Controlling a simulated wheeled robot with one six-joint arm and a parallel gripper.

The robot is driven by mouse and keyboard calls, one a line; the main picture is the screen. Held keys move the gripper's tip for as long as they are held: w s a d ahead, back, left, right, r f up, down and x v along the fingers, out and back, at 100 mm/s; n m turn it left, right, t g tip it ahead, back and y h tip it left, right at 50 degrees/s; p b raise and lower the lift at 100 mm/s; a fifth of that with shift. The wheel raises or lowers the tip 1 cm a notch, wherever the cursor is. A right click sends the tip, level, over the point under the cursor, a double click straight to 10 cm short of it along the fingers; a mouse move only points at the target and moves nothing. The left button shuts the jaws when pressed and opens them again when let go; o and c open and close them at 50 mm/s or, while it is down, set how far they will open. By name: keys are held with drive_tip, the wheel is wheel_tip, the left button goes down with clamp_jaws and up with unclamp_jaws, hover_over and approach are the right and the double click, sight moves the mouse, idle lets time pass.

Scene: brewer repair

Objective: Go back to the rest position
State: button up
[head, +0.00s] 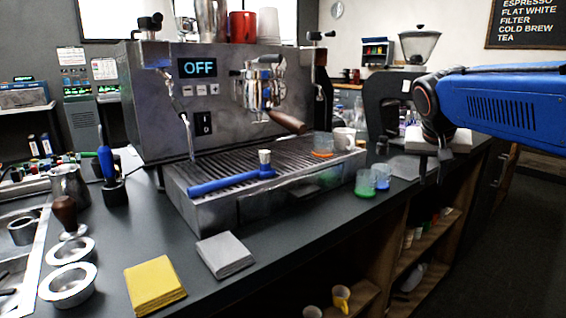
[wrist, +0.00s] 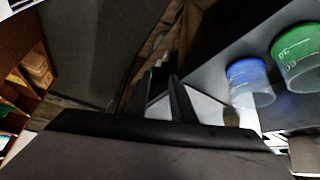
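My gripper (head: 432,168) hangs from the blue arm at the right of the head view, pointing down over the counter's right part. In the wrist view its two dark fingers (wrist: 166,95) stand apart with a narrow gap, and nothing shows between them. The espresso machine (head: 150,110) stands on the counter left of my gripper, its display reading OFF. A blue-handled tool (head: 225,183) lies across its drip tray (head: 290,160).
Blue and green measuring cups (head: 366,184) stand near the counter edge left of my gripper; they also show in the wrist view (wrist: 250,82). A grinder (head: 385,100) stands behind. Yellow (head: 153,285) and grey cloths (head: 224,254) lie in front. The floor at right is clear.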

drive_tip(key=s+a+f+n+y, duration=0.2)
drive_tip(key=s+a+f, duration=0.2)
drive_tip(key=s+f, duration=0.6)
drive_tip(key=s+a+f+n+y, duration=0.1)
drive_tip(key=s+a+f+n, duration=0.2)
drive_tip(key=s+f, duration=0.7)
drive_tip(key=s+a, duration=0.1)
drive_tip(key=s, duration=0.5)
drive_tip(key=shift+a+f+n+y, duration=0.25)
drive_tip(key=shift+f+n+y, duration=0.05)
drive_tip(key=shift+f+y, duration=0.1)
